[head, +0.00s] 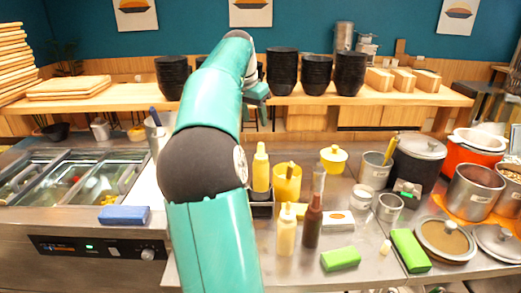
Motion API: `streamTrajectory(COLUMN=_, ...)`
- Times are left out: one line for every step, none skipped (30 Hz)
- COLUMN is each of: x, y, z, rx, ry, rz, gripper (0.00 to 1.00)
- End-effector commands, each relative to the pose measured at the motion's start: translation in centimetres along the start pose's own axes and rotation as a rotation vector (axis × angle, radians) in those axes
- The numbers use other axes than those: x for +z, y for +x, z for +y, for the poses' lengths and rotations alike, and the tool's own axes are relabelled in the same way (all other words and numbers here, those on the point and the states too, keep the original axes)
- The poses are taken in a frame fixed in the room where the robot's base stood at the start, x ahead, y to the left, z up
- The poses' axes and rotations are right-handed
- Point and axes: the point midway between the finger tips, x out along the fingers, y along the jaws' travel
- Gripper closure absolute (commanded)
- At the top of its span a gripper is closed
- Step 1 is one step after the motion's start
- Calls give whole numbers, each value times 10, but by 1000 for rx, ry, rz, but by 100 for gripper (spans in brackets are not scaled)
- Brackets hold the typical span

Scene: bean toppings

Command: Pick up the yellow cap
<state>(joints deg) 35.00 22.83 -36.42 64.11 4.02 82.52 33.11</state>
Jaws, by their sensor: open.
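A yellow cap (333,154), round with a small knob on top, shows right of centre in the head view. It is on the steel counter behind the bottles; what lies under it is hard to tell. My teal arm reaches up and forward across the middle. My gripper (259,97) is at its far end, left of and higher in the picture than the yellow cap, apart from it. It is open; its fingers are small and partly hidden, and I see nothing held.
A yellow squeeze bottle (261,168), a yellow container (287,183), a cream bottle (286,230) and a brown bottle (312,222) crowd the counter before the cap. Steel cups (389,207) and a dark pot (420,160) stand right. Stacked black bowls (282,70) line the back shelf.

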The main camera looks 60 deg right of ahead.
Motion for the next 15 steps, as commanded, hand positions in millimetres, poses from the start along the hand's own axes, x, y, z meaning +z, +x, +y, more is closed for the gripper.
streamTrajectory(x=1, y=10, z=0, rx=2, ry=0, rz=-4, gripper=52)
streamTrajectory(x=1, y=17, z=0, rx=2, ry=0, rz=-4, gripper=52)
streamTrajectory(x=1, y=25, z=0, rx=3, ry=-1, rz=-4, gripper=52)
streamTrajectory(x=1, y=31, z=0, rx=2, ry=-1, rz=-4, gripper=52)
streamTrajectory(x=1, y=37, z=0, rx=3, ry=-1, rz=-4, gripper=52)
streamTrajectory(x=1, y=44, z=0, rx=2, ry=-1, rz=-3, gripper=52)
streamTrajectory(x=1, y=50, z=0, rx=2, ry=-1, rz=-4, gripper=52)
streamTrajectory(x=1, y=55, z=0, rx=2, ry=-1, rz=-3, gripper=52)
streamTrajectory(x=1, y=60, z=0, rx=1, ry=-2, rz=-2, gripper=52)
streamTrajectory(x=1, y=63, z=0, rx=1, ry=-2, rz=-3, gripper=52)
streamTrajectory(x=1, y=66, z=0, rx=1, ry=-2, rz=-2, gripper=52)
streamTrajectory(x=1, y=69, z=0, rx=0, ry=-2, rz=-1, gripper=52)
streamTrajectory(x=1, y=70, z=0, rx=0, ry=-2, rz=-1, gripper=52)
streamTrajectory(x=0, y=72, z=0, rx=0, ry=-3, rz=-1, gripper=52)
streamTrajectory(x=0, y=74, z=0, rx=0, ry=-3, rz=-1, gripper=52)
